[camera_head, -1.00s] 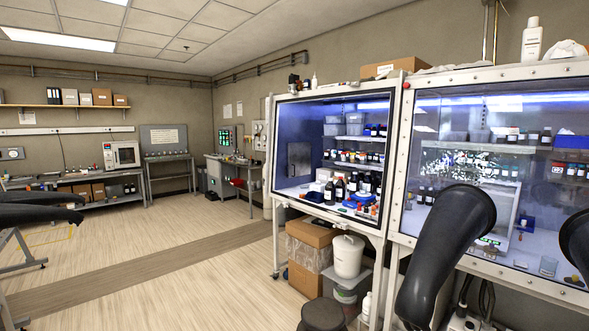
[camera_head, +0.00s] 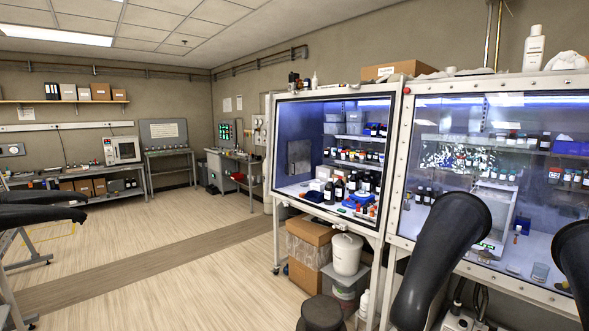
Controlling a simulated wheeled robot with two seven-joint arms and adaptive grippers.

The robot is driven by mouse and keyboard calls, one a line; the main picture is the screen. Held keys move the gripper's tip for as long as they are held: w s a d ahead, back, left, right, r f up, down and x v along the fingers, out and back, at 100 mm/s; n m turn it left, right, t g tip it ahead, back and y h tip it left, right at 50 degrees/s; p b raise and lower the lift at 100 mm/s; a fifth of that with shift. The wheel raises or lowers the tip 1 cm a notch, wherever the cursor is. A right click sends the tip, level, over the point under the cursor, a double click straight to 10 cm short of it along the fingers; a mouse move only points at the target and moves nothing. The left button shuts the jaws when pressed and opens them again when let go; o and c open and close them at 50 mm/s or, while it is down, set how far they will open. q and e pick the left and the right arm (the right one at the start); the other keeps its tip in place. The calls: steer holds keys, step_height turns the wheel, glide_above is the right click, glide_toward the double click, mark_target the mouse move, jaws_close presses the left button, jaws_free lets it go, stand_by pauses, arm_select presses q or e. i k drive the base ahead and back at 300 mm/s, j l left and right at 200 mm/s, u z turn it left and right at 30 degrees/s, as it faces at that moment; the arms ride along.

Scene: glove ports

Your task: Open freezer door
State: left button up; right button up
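I cannot make out a freezer door for certain in the head view. A grey metal door-like panel (camera_head: 299,158) shows on the left inner wall of the middle glove box (camera_head: 388,94); it looks shut. A white appliance with a dark front window (camera_head: 122,150) stands on the far left bench and looks like a microwave or oven, also shut. Neither of my grippers is in view, so I cannot see their state.
Long black gloves (camera_head: 440,262) stick out from the right glove box (camera_head: 405,130). Other black gloves (camera_head: 38,212) reach in at the left edge. Cardboard boxes (camera_head: 308,250), a white bucket (camera_head: 347,254) and a dark stool (camera_head: 322,314) stand below the middle box. The wooden floor (camera_head: 170,270) is open at centre left.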

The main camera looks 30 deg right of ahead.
mark_target(298, 152)
steer(key=i+z, duration=0.3)
steer(key=i, duration=0.8)
steer(key=i+z, duration=0.1)
steer(key=i, duration=1.65)
steer(key=i+z, duration=0.2)
steer(key=i, duration=0.25)
steer(key=i+j+z, duration=0.25)
steer(key=i, duration=0.15)
steer(key=i+j+z, duration=0.2)
steer(key=i+z, duration=0.25)
steer(key=i+j+z, duration=0.2)
steer(key=z, duration=0.2)
steer(key=i+j+z, duration=0.25)
steer(key=j+z, duration=0.2)
steer(key=i+j+z, duration=0.2)
steer(key=j+z, duration=0.2)
steer(key=i+j+z, duration=0.2)
steer(key=j, duration=0.15)
steer(key=j+z, duration=0.15)
steer(key=j, duration=0.2)
steer(key=k, duration=0.05)
